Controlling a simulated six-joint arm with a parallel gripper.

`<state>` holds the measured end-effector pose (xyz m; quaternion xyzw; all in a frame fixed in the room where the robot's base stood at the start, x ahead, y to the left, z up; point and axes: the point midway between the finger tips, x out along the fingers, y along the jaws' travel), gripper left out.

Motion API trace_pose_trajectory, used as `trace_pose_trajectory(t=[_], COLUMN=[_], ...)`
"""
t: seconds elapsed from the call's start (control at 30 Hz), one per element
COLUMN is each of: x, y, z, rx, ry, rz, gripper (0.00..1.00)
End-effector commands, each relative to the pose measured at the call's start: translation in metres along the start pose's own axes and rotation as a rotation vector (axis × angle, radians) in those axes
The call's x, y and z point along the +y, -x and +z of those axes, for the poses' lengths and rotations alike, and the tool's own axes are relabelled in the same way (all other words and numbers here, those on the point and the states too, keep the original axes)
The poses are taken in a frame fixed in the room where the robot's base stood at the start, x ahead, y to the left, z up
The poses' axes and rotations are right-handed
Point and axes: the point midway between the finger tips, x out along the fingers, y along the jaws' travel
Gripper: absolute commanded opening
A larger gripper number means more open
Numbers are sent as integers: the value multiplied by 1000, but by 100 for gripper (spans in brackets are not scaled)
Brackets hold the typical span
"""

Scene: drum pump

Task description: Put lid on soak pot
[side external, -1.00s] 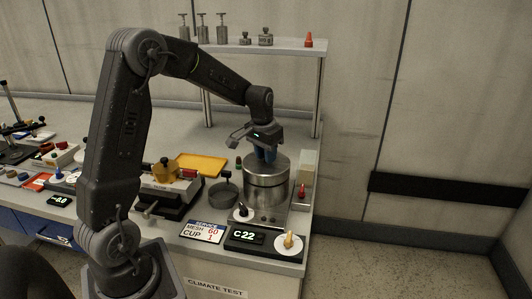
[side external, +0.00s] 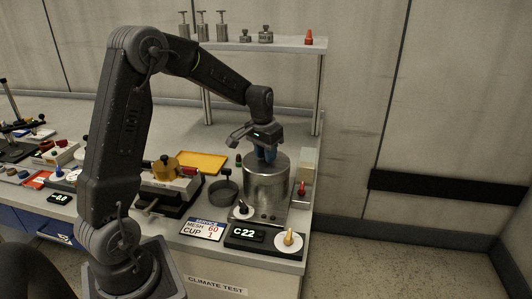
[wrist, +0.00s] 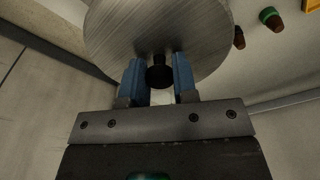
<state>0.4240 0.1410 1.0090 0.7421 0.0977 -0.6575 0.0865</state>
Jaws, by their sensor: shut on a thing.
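The soak pot (side external: 266,186) is a brushed metal cylinder near the right end of the bench. The lid (wrist: 157,30) is a round brushed metal disc with a dark knob (wrist: 159,75), filling the top of the wrist view. My gripper (side external: 266,153) is directly above the pot, pointing down. Its blue fingers (wrist: 158,78) are shut on the lid's knob. In the side view the lid appears level at the pot's top, with no clear gap; whether it is fully seated cannot be told from there.
A dark mesh cup (side external: 223,191) stands left of the pot, with a yellow tray (side external: 202,162) behind. A control panel with a C22 display (side external: 248,234) is in front. A shelf (side external: 260,45) with weights is above and behind. The bench's right edge is close.

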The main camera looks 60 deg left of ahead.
Motion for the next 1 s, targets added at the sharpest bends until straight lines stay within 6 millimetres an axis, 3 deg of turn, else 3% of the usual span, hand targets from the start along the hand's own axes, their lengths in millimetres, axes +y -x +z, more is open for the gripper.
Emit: trace_pose_trajectory(t=[0.23,0.27,0.3,0.57,0.73,1.0], x=[0,0,0,0,0,0], y=[0,0,0,0,0,0], z=[0,0,0,0,0,0], rx=[1,1,1,1,-1,-1], ry=[0,0,0,0,0,0], rz=[0,0,0,0,0,0], gripper=[0,28,32,56,58,84])
